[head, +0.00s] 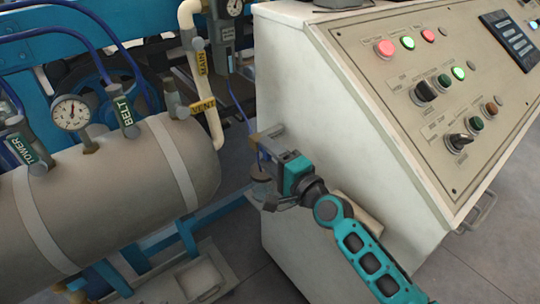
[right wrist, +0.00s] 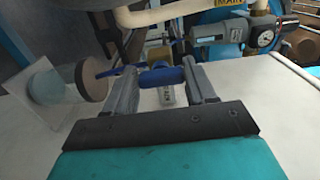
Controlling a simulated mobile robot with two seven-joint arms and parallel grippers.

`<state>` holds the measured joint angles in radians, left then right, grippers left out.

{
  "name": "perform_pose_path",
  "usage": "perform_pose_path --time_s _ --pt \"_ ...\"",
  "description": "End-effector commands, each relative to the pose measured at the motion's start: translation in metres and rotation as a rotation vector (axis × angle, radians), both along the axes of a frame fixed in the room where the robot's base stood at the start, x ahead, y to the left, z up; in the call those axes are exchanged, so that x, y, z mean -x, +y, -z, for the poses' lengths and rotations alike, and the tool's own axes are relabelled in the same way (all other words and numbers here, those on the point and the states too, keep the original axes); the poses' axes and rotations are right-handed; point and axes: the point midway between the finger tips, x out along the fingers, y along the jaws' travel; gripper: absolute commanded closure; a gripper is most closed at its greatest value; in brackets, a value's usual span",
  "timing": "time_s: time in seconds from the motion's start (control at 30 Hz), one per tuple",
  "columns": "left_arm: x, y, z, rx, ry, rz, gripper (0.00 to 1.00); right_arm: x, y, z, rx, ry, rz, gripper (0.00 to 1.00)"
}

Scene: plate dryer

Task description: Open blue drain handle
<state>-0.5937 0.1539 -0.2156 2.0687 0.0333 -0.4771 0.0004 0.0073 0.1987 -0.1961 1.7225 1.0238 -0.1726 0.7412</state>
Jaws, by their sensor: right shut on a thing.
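The blue drain handle (right wrist: 162,76) shows in the right wrist view as a short blue bar between my right fingertips. My right gripper (right wrist: 160,80) is shut on it, with one grey finger at each end. In the head view my right gripper (head: 262,146) is beside the white cabinet's left side, and the handle is mostly hidden there by the gripper. A clear cylinder with a brown disc end (right wrist: 92,82) is left of the fingers in the right wrist view. My left gripper is not in view.
The white control cabinet (head: 310,110) stands close to my right arm. A beige tank (head: 110,185) with labelled valves and a gauge (head: 70,113) lies to the left. A cream pipe (head: 208,100) and blue frame stand behind. Floor shows between tank and cabinet.

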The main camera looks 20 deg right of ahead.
Motion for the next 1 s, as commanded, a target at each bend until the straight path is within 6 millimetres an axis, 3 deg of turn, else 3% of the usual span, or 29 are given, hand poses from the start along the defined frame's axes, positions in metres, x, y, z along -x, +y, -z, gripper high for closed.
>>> perform_pose_path --time_s 0.33,0.37,0.6,0.87,1.0 --pt "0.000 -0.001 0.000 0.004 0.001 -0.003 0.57 0.000 -0.001 0.000 0.008 -0.003 0.002 0.75" --pt "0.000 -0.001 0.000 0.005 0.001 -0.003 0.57 0.000 -0.001 0.000 0.008 -0.003 0.002 0.42" --pt "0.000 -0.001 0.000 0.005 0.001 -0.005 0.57 0.000 -0.001 0.000 0.006 -0.002 0.001 0.19" --pt "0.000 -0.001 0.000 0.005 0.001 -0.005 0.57 0.001 -0.001 0.000 0.005 -0.002 0.001 0.19" --pt "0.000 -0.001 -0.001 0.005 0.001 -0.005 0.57 0.011 -0.005 0.001 0.006 0.000 0.001 0.19"
